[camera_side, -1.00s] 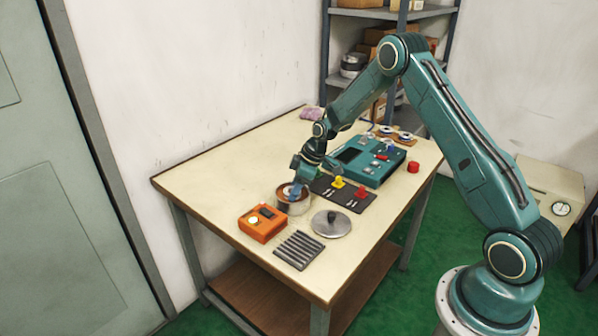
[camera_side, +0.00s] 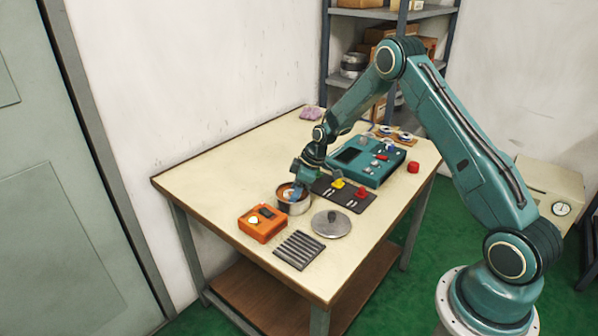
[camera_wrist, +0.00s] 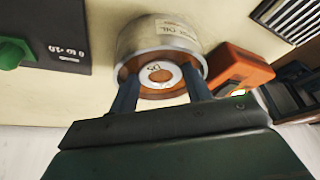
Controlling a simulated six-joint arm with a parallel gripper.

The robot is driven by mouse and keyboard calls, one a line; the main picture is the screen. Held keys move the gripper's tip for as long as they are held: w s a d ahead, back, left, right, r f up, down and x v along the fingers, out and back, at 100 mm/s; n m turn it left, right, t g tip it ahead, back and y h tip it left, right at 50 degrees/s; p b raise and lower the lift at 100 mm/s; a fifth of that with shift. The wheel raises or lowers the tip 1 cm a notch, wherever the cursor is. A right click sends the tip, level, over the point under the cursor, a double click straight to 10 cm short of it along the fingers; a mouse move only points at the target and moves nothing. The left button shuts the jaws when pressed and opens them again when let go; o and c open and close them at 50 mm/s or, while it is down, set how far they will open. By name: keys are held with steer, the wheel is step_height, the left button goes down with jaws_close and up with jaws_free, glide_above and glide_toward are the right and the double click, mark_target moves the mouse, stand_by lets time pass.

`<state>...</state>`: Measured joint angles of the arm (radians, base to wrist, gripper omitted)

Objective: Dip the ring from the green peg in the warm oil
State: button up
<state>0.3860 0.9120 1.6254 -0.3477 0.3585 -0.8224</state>
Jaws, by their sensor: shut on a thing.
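My gripper (camera_side: 295,191) is shut on a pale metal ring. In the wrist view the ring (camera_wrist: 160,76) lies flat between the two blue fingertips (camera_wrist: 160,88), within the mouth of the round metal oil pot (camera_wrist: 150,36). The pot's label reads "OIL", and orange-brown oil shows around and through the ring. In the side view the fingers reach down into the pot (camera_side: 294,208). I cannot tell how deep the ring sits in the oil. The green peg (camera_wrist: 12,52) stands bare on the dark peg board (camera_wrist: 62,40) at the wrist view's left.
An orange device (camera_side: 262,223) stands close beside the pot. A round lid (camera_side: 331,226) and a ribbed dark rack (camera_side: 298,250) lie nearer the front. The peg board with yellow (camera_side: 338,184) and red pegs and a teal console (camera_side: 372,174) are behind. The table's left part is clear.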

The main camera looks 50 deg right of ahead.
steer(key=shift+f, duration=0.7)
stand_by(1.3)
steer(key=shift+r, duration=0.15)
stand_by(2.8)
steer(key=shift+r, duration=2.95)
